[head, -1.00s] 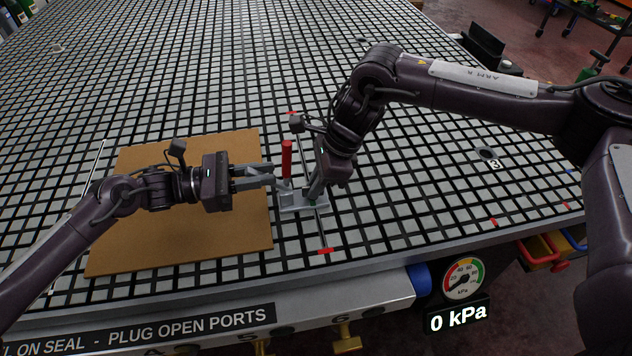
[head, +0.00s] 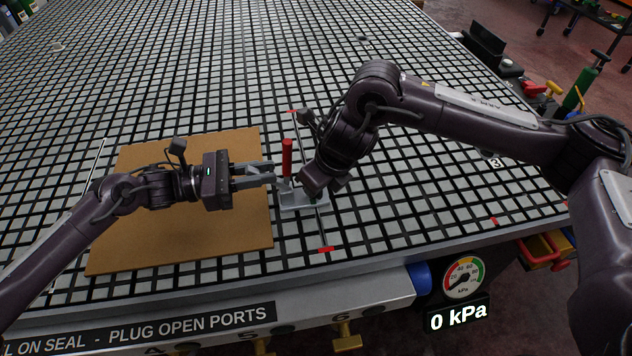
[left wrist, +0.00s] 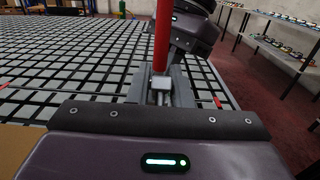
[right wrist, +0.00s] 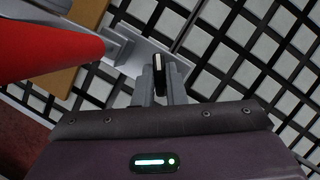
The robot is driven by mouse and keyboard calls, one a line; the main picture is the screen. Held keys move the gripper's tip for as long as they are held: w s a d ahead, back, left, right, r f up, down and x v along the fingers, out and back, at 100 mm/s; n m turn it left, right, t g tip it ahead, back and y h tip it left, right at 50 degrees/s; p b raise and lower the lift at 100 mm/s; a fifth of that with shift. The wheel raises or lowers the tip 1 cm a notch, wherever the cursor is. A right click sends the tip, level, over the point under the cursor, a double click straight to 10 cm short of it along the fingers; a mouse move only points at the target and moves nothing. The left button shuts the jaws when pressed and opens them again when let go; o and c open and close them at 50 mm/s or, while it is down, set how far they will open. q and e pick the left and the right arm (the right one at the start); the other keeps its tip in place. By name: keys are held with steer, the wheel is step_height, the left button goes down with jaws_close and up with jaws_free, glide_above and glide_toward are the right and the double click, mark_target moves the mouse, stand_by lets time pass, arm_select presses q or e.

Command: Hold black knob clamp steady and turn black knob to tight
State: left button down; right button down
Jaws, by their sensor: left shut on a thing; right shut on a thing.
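The clamp is a grey metal piece (head: 290,207) with an upright red handle (head: 287,158), standing at the right edge of the brown board. My left gripper (head: 273,175) comes from the left and is shut on the clamp's grey body beside the handle; the left wrist view shows its fingers (left wrist: 159,88) there below the red handle (left wrist: 161,40). My right gripper reaches down on the clamp's right side, its fingertips mostly hidden in the head view. In the right wrist view its fingers (right wrist: 162,80) are shut around the small black knob (right wrist: 158,70), which has a pale stripe.
The brown board (head: 190,235) lies flat on the black-and-grey grid table (head: 420,200). A thin dark rod with red end marks (head: 326,250) runs beside the clamp. A gauge (head: 463,278) with a 0 kPa sign hangs at the front edge.

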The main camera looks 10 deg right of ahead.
steer(key=m, duration=0.2)
steer(key=m+h, duration=0.1)
steer(key=m, duration=0.1)
steer(key=shift+a+m+t+h, duration=0.1)
steer(key=shift+m+t+h, duration=0.2)
steer(key=shift+m+t, duration=0.1)
stand_by(0.4)
steer(key=c, duration=1.5)
jaws_free()
steer(key=shift+s+r, duration=0.1)
steer(key=shift+r, duration=0.05)
steer(key=shift+r, duration=0.25)
steer(key=v, duration=1.1)
steer(key=shift+s, duration=0.15)
steer(key=shift+o, duration=0.3)
